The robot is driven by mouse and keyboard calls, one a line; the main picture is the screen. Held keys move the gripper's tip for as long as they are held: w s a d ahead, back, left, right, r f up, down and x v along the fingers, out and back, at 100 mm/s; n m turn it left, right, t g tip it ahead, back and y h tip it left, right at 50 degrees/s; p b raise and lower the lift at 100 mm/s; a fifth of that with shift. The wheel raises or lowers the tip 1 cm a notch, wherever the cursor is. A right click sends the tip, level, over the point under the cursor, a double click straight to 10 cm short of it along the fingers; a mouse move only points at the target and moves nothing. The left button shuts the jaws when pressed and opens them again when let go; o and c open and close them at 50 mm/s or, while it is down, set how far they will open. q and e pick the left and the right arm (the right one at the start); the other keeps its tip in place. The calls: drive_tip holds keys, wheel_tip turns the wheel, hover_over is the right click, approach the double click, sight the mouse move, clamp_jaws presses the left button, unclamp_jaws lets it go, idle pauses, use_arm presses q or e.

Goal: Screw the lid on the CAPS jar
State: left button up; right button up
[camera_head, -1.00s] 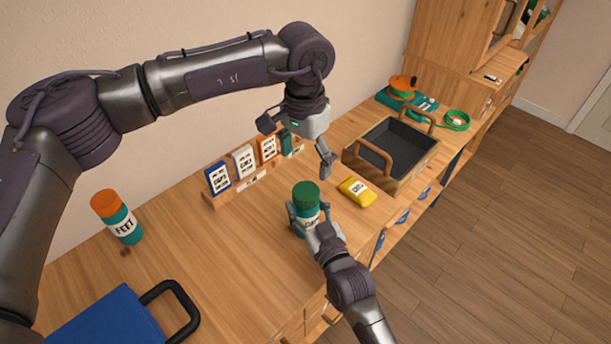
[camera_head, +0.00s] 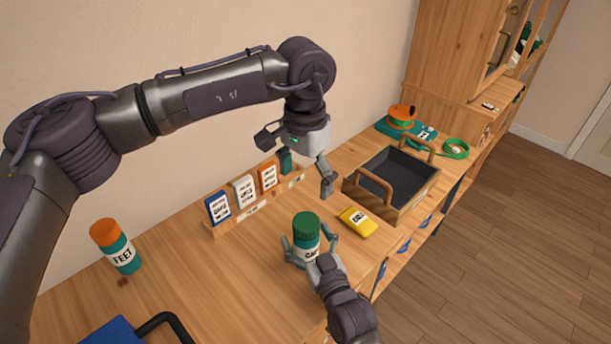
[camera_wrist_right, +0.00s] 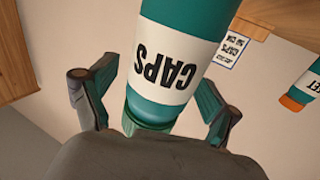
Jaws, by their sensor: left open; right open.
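The CAPS jar (camera_head: 308,249) stands upright on the wooden worktop, teal with a white label. Its green lid (camera_head: 306,224) sits on its top; how tightly it is screwed cannot be seen. My right gripper (camera_head: 310,240) is open low at the jar, with one finger on each side and gaps showing. My left gripper (camera_head: 297,166) is open and empty above and behind the jar, clear of the lid.
A yellow packet (camera_head: 357,221) lies right of the jar, before a dark handled tray (camera_head: 397,172). A rack (camera_head: 250,208) of labelled cards stands behind. The FEET jar (camera_head: 121,255), with an orange lid, stands far left. Bare worktop lies between it and the CAPS jar.

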drive_tip(key=v, duration=1.2)
drive_tip(key=shift+s, duration=0.1)
